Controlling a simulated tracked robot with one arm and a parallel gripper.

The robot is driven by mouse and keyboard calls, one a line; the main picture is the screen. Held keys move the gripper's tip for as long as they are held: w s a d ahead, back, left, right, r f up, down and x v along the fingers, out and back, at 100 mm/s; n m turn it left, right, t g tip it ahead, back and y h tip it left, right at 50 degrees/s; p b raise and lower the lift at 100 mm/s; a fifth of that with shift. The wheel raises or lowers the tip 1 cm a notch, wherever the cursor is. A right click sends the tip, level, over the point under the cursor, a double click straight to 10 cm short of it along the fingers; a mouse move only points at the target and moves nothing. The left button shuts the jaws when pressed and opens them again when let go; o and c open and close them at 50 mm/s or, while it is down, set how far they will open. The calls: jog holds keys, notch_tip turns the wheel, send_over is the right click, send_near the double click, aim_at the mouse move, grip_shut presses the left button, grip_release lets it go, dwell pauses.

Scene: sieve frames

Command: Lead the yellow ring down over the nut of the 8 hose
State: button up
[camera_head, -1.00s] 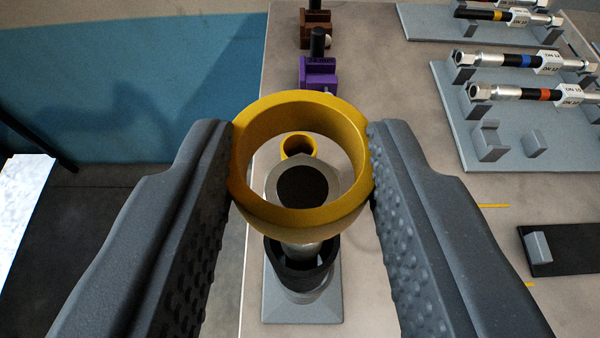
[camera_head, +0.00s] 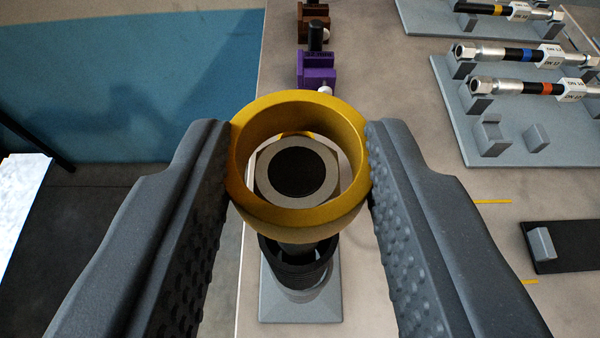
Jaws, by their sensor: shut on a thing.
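The yellow ring (camera_head: 262,214) is held between the two dark fingers of my gripper (camera_head: 300,165), which is shut on its outer sides. Through the ring's opening I see the grey nut (camera_head: 264,186) with a dark round bore, on top of an upright hose. The nut appears inside the ring's outline, slightly below its middle, with a gap showing at the top. I cannot tell whether the ring's lower edge is below the nut's top. Under the ring, a black holder (camera_head: 290,262) on a grey base (camera_head: 300,308) surrounds the lower part of the hose.
Behind the ring stand a purple block (camera_head: 318,70) and a brown block (camera_head: 313,28). A second yellow piece shows partly behind the nut. At the right, a grey rack (camera_head: 550,140) holds several banded hoses. A dark plate (camera_head: 570,248) lies at the right edge.

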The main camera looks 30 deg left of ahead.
jog(key=shift+f+b, duration=0.45)
jog(key=shift+f, duration=0.4)
jog(key=o, duration=1)
jog(key=shift+o, duration=0.2)
jog(key=b+v, duration=0.2)
jog(key=v, duration=1.1)
jog(key=shift+s+d, duration=0.15)
jog(key=shift+s, duration=0.15)
jog(key=shift+r, duration=0.15)
